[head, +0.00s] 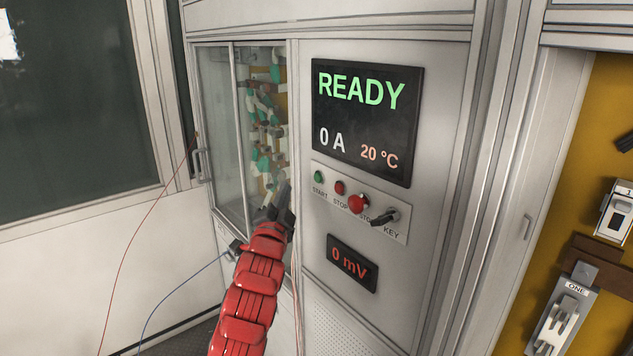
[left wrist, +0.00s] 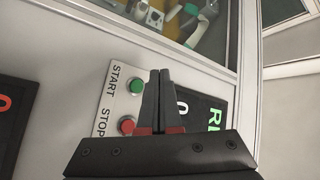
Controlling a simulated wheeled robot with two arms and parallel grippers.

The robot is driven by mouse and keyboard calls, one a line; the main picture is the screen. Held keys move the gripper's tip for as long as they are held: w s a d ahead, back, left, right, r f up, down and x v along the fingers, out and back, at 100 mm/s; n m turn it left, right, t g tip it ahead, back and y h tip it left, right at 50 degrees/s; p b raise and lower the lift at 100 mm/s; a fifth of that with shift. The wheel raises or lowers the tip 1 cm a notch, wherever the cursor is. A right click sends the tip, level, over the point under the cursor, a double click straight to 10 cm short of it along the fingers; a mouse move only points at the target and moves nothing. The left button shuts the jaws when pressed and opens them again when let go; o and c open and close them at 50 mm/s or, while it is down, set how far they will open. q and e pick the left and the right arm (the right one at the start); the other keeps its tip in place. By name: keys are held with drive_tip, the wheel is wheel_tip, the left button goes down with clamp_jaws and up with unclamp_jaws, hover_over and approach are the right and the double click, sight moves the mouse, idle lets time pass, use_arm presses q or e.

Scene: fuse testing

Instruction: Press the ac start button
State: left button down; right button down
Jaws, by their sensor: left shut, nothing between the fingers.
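The green START button (head: 318,177) is the leftmost control on a light panel (head: 400,237) on the cabinet front. It also shows in the left wrist view (left wrist: 110,87), left of the fingertips. My left gripper (head: 284,196) is shut and empty. In the head view it is left of the START button and slightly lower. In the left wrist view my left gripper (left wrist: 158,72) points past the button, with a visible sideways gap. I cannot tell its distance from the panel. My right gripper is not in view.
A red STOP button (head: 340,187), a larger red button (head: 358,204) and a key switch (head: 385,217) sit beside START. A display (head: 366,118) above reads READY, 0 A, 20 °C. A smaller display (head: 352,262) reads 0 mV. A glass door (head: 222,120) stands left, with wires below.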

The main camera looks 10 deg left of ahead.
sight(318, 178)
use_arm(q)
drive_tip(key=shift+w+d+b, duration=0.5)
drive_tip(key=shift+w+d, duration=0.45)
drive_tip(key=shift+w, duration=0.25)
drive_tip(key=shift+w+d+b, duration=0.5)
drive_tip(key=shift+w+d, duration=0.4)
drive_tip(key=shift+w, duration=0.25)
drive_tip(key=shift+d, duration=0.1)
drive_tip(key=shift+w+d+r, duration=0.1)
drive_tip(key=shift+w+d, duration=0.1)
drive_tip(key=shift+w, duration=0.1)
drive_tip(key=shift+w+d+b, duration=0.2)
drive_tip(key=shift+w+b, duration=0.1)
drive_tip(key=shift+b, duration=0.2)
idle(0.7)
idle(0.4)
drive_tip(key=shift+s+a, duration=0.5)
drive_tip(key=shift+s, duration=0.15)
